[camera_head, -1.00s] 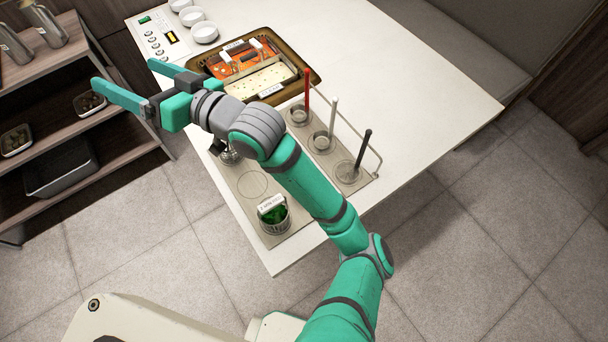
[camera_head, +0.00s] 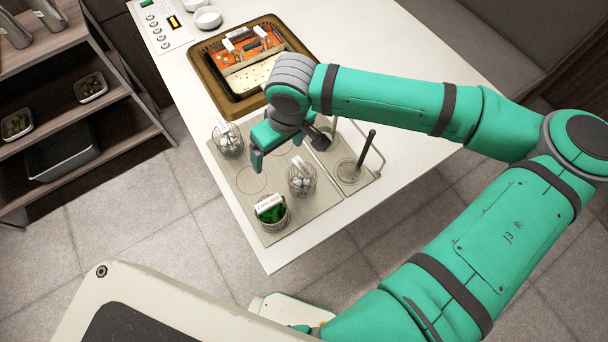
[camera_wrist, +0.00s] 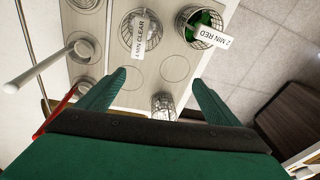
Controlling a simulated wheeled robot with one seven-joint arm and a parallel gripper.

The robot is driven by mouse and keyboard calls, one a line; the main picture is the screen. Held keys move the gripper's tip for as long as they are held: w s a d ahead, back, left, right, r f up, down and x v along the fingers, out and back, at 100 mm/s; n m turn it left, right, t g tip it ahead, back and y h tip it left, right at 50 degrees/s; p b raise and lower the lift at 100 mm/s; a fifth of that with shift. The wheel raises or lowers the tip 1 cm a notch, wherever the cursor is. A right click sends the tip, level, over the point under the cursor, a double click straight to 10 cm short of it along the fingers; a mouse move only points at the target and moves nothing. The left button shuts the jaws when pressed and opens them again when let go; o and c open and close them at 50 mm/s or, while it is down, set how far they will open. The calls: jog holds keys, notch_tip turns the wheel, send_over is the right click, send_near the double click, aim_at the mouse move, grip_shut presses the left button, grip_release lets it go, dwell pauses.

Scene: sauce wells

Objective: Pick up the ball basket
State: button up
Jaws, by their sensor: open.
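Three wire baskets stand on a grey plate with marked circles. The basket with green contents (camera_head: 272,213) carries the label 2 MIN RED and also shows in the wrist view (camera_wrist: 202,24). A third basket (camera_head: 229,143) also holds pale contents; the wrist view shows it partly (camera_wrist: 163,106). I cannot tell for sure which is the ball basket. My gripper (camera_head: 276,155) is open and empty above the plate, between the baskets; both fingers show in the wrist view (camera_wrist: 160,82).
Glass wells with upright sticks (camera_head: 350,170) and a thin rail stand at the plate's right, partly behind my arm. A brown tray (camera_head: 204,72) with orange and cream contents lies behind. White bowls (camera_head: 208,17) stand farther back. A shelf (camera_head: 85,108) is at the left.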

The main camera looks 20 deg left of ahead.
aim_at(305, 166)
jog(key=d, duration=0.2)
jog(key=d+h, duration=0.1)
jog(key=d, duration=0.1)
jog(key=w+d+h, duration=0.1)
jog(key=d, duration=0.1)
jog(key=shift+w+f+m, duration=0.1)
jog(key=shift+f+m, duration=0.15)
jog(key=shift+m, duration=0.05)
jog(key=shift+d+f, duration=0.15)
jog(key=shift+f, duration=0.2)
notch_tip(305, 166, down, 5)
jog(key=shift+r, duration=0.1)
jog(key=shift+s+a+f, duration=0.1)
jog(key=shift+a+f, duration=0.1)
jog(key=shift+f, duration=1.1)
jog(key=shift+s+a+f, duration=0.1)
jog(key=shift+a+f, duration=0.1)
jog(key=shift+f, duration=1.1)
jog(key=shift+c, duration=0.2)
jog(key=c, duration=1.2)
jog(key=shift+r, duration=0.1)
